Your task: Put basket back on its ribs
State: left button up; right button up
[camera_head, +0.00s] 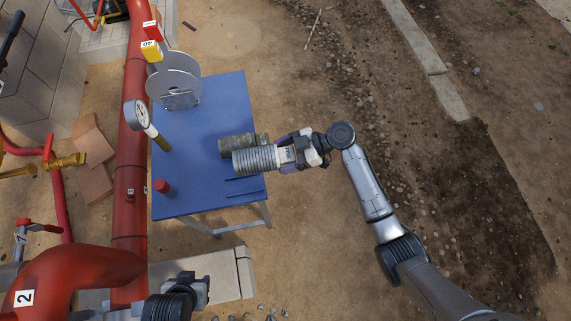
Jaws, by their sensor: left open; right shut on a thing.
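A ribbed, light grey cylindrical basket (254,161) lies on its side over the right part of the blue table (190,150). My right gripper (287,156) is shut on the basket's right end. Whether the basket touches the table cannot be told. Two thin dark ribs (245,190) lie on the table just in front of the basket, with the basket apart from them in the picture. A darker grey cylinder (230,143) lies right behind the basket, partly hidden by it. My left gripper (205,287) is open and empty at the bottom, below the table's front edge.
A red-capped item (165,187) stands at the table's front left. The table's middle is clear.

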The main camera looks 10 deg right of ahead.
jog(key=shift+f+b, duration=0.35)
jog(key=shift+f, duration=0.5)
